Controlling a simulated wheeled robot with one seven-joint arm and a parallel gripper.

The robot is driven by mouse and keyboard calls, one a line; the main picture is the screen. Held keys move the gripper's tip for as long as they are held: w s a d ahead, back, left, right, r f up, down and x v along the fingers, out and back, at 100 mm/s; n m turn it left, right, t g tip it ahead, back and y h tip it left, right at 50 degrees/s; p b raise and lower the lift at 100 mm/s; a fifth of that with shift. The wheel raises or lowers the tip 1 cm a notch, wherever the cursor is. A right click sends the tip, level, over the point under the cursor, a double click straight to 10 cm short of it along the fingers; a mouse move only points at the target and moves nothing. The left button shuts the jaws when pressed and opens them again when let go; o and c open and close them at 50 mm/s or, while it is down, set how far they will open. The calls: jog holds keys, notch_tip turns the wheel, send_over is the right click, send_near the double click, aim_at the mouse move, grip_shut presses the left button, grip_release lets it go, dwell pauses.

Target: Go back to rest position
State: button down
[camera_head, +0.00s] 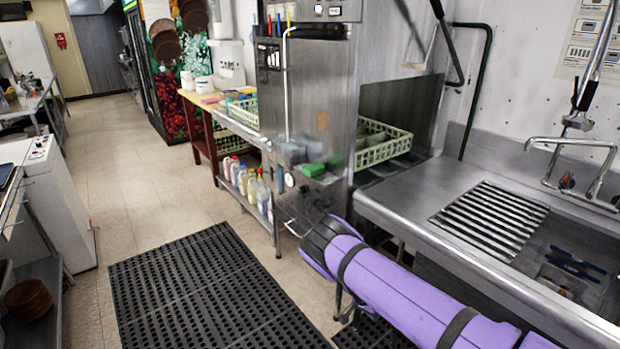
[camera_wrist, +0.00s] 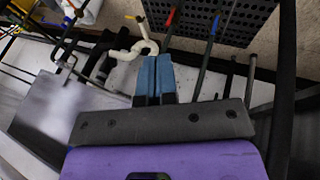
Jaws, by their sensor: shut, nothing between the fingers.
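My gripper (camera_wrist: 153,62) shows in the wrist view with its two blue fingers pressed together and nothing between them. In the head view my purple arm reaches from the lower right toward the dishwashing machine (camera_head: 308,100), and the fingers cannot be made out there. In the wrist view a pale curved pipe-like piece (camera_wrist: 133,50) lies just beyond the fingertips in the picture. I cannot tell whether they touch.
A steel sink counter (camera_head: 400,200) stands at the right. A green dish rack (camera_head: 385,148) sits by the machine. Colored bottles (camera_head: 250,185) stand on a low shelf. A black mat (camera_head: 210,295) covers the floor in front, and the aisle at the left is clear.

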notch_tip(320, 180, up, 40)
jog(key=w+n+y, duration=0.1)
jog(key=w+y, duration=0.2)
jog(key=y, duration=0.2)
jog(key=s+d+r+n+t+y, duration=0.1)
jog(key=s+d+r+n+t, duration=0.15)
jog(key=s+r, duration=0.95)
jog(key=s+d+r+n+t+y, duration=0.1)
jog(key=s+d+r+n, duration=0.15)
jog(key=s+r, duration=0.95)
jog(key=s+d+r+n+t, duration=0.1)
jog(key=s+r, duration=0.3)
jog(key=s, duration=0.4)
jog(key=s+d+r+n+t+h, duration=0.1)
jog(key=s+r, duration=0.3)
jog(key=s, duration=0.5)
jog(key=shift+d+r+n+t, duration=0.35)
jog(key=shift+d+n+t, duration=0.1)
jog(key=shift+n, duration=0.35)
